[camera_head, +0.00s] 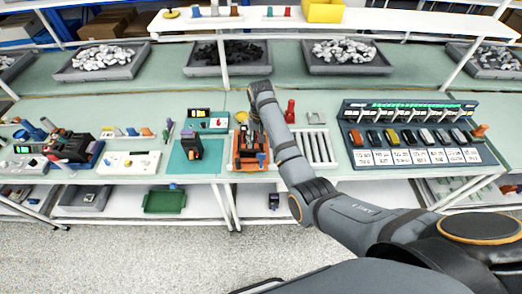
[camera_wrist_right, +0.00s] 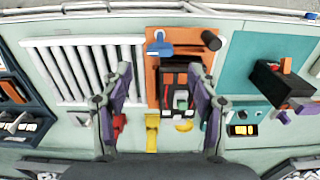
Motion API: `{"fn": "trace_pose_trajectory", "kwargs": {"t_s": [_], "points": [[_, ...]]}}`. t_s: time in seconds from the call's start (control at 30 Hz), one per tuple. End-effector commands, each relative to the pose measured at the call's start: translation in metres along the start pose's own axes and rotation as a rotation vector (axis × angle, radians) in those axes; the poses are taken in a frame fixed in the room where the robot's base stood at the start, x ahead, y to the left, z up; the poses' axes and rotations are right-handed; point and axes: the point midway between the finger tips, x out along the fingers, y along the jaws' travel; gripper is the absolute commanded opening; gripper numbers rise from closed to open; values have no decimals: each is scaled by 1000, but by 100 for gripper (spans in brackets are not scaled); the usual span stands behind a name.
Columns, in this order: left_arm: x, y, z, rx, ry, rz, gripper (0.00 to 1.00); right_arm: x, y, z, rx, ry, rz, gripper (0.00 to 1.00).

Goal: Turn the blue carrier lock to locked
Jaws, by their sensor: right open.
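The blue carrier lock (camera_wrist_right: 158,48) is a small blue lever at the near end of the orange carrier (camera_wrist_right: 154,90). In the head view the lock (camera_head: 262,156) shows at the carrier's front right corner. I cannot tell from its angle whether it is locked. A dark breaker (camera_wrist_right: 180,78) with orange marks sits in the carrier. My right gripper (camera_wrist_right: 160,76) is open and empty above the carrier, its fingers apart on either side of it. No contact with the lock shows. In the head view my right arm partly hides the carrier. My left gripper is not in view.
A black knob (camera_wrist_right: 211,40) stands beside the lock. A white slotted rack (camera_head: 316,147) lies right of the carrier, with a red object (camera_head: 290,110) behind. A teal mat (camera_head: 180,163) with a dark device is at left. A breaker panel (camera_head: 410,135) stands further right.

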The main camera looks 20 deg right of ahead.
Motion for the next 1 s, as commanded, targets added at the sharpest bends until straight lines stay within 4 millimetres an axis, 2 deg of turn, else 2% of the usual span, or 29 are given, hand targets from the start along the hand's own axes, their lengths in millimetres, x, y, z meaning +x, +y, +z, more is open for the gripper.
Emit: {"fn": "trace_pose_trajectory", "kwargs": {"t_s": [0.1, 0.2, 0.4, 0.83, 0.93, 1.0], "points": [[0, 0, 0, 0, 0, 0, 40, -26, 0, -1, 0, 4, -2, 60], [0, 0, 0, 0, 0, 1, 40, -41, 0, -1, 0, 2, -1, 60], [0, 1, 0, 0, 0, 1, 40, -52, 0, 0, 1, -1, 0, 60], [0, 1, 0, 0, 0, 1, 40, -51, 1, 0, 1, 0, 0, 60], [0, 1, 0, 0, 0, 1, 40, -37, 10, 8, -2, 9, -1, 60], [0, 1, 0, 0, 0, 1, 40, -16, 26, 22, -12, 31, -2, 60]]}}
